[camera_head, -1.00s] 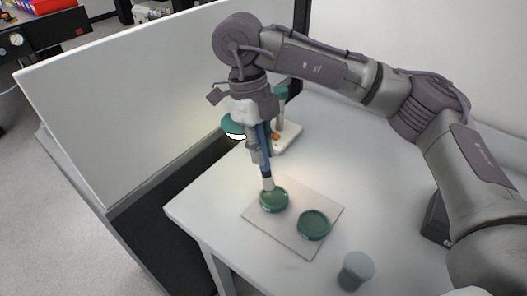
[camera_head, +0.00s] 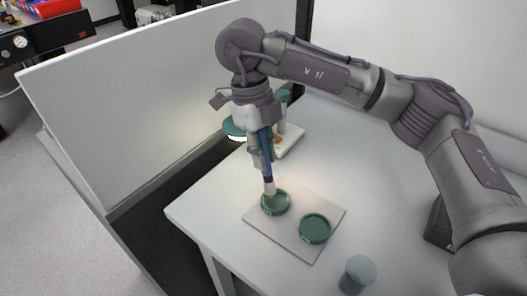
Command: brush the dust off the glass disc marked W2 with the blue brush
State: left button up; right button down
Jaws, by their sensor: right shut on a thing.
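My right gripper (camera_head: 261,150) comes down from the upper right, shut on the blue brush (camera_head: 268,165) and holding it nearly upright. The brush's pale bristle end (camera_head: 269,187) is at the far rim of a green glass disc (camera_head: 275,204) on a light mat (camera_head: 282,232). I cannot tell whether the bristles touch the glass. A second green disc (camera_head: 315,229) lies on the mat, nearer and to the right. No W2 mark or dust can be read on either disc at this size. My left gripper is not in view.
A lamp with a green shade (camera_head: 235,128) and pale base (camera_head: 290,141) stands behind the brush. A grey cylindrical cup (camera_head: 357,275) is at the near edge. A dark box (camera_head: 438,222) is at the right. A white partition (camera_head: 150,110) borders the table's left.

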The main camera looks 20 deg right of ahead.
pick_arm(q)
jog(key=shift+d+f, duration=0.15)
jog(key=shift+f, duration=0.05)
pick_arm(e)
jog(key=shift+f, duration=0.25)
pick_arm(q)
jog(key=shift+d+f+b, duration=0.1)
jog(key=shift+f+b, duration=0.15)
jog(key=shift+b, duration=0.15)
pick_arm(e)
jog(key=shift+s, duration=0.95)
jog(key=shift+s, duration=0.45)
jog(key=shift+r, duration=0.15)
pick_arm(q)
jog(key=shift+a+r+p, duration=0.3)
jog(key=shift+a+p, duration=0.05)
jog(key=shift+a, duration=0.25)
pick_arm(e)
jog(key=shift+r, duration=0.4)
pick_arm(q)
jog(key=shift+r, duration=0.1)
pick_arm(e)
jog(key=shift+r, duration=0.1)
